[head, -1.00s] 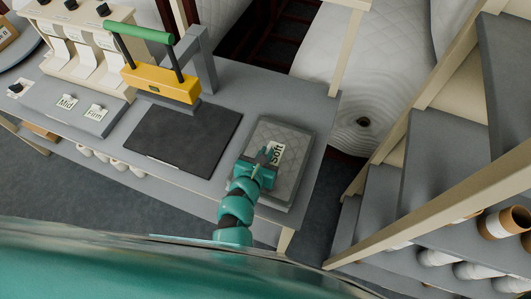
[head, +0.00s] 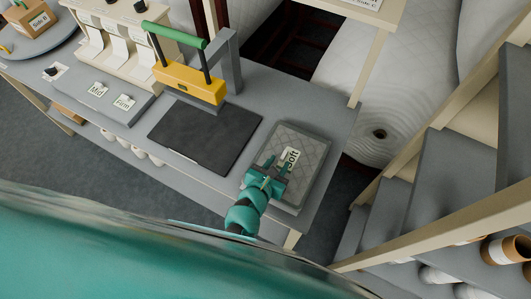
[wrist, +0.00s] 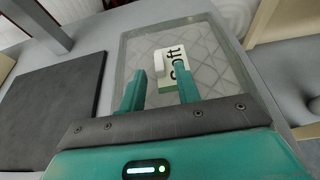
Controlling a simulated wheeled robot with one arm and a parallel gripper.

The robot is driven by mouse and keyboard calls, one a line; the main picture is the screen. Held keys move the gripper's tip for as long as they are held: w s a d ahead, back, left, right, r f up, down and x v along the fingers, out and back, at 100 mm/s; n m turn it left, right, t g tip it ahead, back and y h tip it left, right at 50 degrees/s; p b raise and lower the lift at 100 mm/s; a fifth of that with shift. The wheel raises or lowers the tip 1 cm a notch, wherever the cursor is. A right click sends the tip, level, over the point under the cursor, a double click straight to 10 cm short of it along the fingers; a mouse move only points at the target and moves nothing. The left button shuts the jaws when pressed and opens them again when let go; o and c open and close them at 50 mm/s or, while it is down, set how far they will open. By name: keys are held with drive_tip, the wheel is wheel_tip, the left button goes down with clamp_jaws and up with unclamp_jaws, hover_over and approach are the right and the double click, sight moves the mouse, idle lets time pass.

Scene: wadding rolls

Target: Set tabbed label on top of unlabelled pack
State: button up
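The white label reading "Soft" (head: 290,158) lies on top of the grey quilted pack (head: 312,170) at the right end of the table. In the wrist view the label (wrist: 172,62) shows a raised white tab on its left side and a green lower edge. My gripper (head: 273,184) is over the near part of the pack. In the wrist view its two teal fingers (wrist: 158,88) stand apart with nothing held between them. The label is just beyond them, partly covered by the right finger.
A dark mat (head: 205,138) and a yellow press with a green handle (head: 190,82) stand left of the pack. Labels "Mid" (head: 98,90) and "Firm" (head: 123,102) sit on a grey block farther left. Shelves with rolls (head: 505,249) are at right.

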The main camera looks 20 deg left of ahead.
drive_tip(key=p+v, duration=0.6)
drive_tip(key=v, duration=0.1)
drive_tip(key=shift+r, duration=0.3)
drive_tip(key=shift+s+r+p, duration=0.1)
drive_tip(key=shift+s+p, duration=0.5)
drive_tip(key=shift+s, duration=0.25)
